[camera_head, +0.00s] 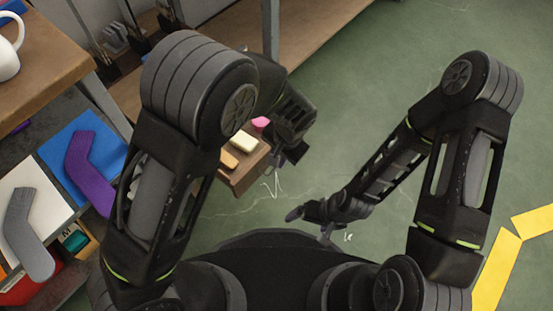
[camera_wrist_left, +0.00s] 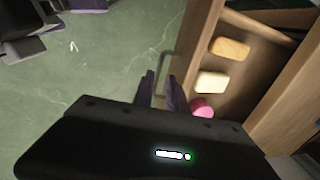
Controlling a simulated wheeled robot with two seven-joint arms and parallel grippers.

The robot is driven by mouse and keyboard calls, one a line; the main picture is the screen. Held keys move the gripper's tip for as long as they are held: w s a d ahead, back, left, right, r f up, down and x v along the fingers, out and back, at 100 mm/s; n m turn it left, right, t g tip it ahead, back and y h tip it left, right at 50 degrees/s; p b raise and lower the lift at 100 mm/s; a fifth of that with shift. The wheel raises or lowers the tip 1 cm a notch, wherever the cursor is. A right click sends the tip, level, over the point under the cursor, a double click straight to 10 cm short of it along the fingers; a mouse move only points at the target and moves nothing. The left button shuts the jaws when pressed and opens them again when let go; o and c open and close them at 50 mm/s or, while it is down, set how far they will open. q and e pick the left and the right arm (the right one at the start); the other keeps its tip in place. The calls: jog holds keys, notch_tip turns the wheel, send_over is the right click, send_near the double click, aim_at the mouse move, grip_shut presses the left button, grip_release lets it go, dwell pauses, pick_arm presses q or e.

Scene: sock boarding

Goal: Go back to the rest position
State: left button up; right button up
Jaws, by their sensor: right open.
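My right gripper (camera_head: 309,224) is open and empty in the head view, low over the floor in front of my body. My left gripper (camera_head: 292,152) is partly hidden behind its own arm in the head view, beside an open wooden drawer. A purple sock-shaped piece (camera_head: 88,170) lies on a blue sheet (camera_head: 62,150) at the left. A grey sock-shaped piece (camera_head: 26,235) lies on a white sheet (camera_head: 45,195) nearer to me. Both grippers are apart from them.
The drawer (camera_head: 243,181) holds an orange block (camera_wrist_left: 230,48), a cream block (camera_wrist_left: 211,82) and a pink item (camera_wrist_left: 202,107), close to my left gripper. A white mug (camera_head: 8,58) stands on a wooden top at the upper left. Green floor (camera_head: 370,80) is clear ahead.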

pick_arm(q)
notch_tip(320, 180, up, 2)
jog(key=shift+s+d+r, duration=0.15)
pick_arm(e)
jog(key=shift+r, duration=0.5)
pick_arm(q)
jog(key=s+d+f+n+h, duration=0.1)
jog(key=s+d+f+h, duration=0.1)
jog(key=s+f+h, duration=0.35)
jog(key=s+a+f+n, duration=0.8)
jog(key=s+a+n, duration=0.1)
jog(key=a, duration=0.3)
notch_tip(320, 180, up, 29)
jog(key=s+d+p, duration=0.1)
jog(key=d+p, duration=0.1)
jog(key=p, duration=2.7)
jog(key=shift+s+p, duration=0.15)
jog(key=shift+p, duration=0.15)
pick_arm(e)
notch_tip(320, 180, up, 29)
jog(key=s+a, duration=0.1)
jog(key=s, duration=0.1)
jog(key=shift+a+g, duration=0.3)
jog(key=shift+a, duration=0.1)
